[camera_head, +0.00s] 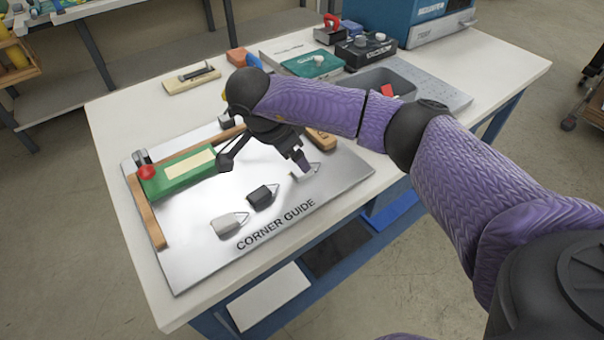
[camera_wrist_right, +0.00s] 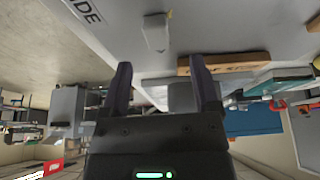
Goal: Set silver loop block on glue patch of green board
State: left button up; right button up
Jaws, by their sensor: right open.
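The green board (camera_head: 178,174) lies against wooden strips at the left of a metal plate, with a cream glue patch (camera_head: 201,163) on top. My right gripper (camera_head: 262,163) is open and empty above the plate, to the right of the board. A light grey loop block (camera_head: 311,171), probably the silver one, stands by one fingertip, partly hidden; it also shows beyond the fingers in the right wrist view (camera_wrist_right: 155,35). A black loop block (camera_head: 261,196) and a pale loop block (camera_head: 228,225) stand nearer the front edge. My left gripper is out of view.
The metal plate (camera_head: 185,262) reads "CORNER GUIDE". A red knob (camera_head: 147,172) stands at the board's left end. A wooden piece (camera_head: 321,140) lies behind my right arm. A grey bin (camera_head: 385,80) and a blue machine (camera_head: 410,25) stand at the back right.

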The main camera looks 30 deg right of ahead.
jog(key=b+x, duration=0.1)
jog(key=x, duration=0.4)
jog(key=shift+s, duration=0.15)
jog(key=shift+a+r, duration=0.1)
jog(key=shift+a, duration=0.05)
grip_shut()
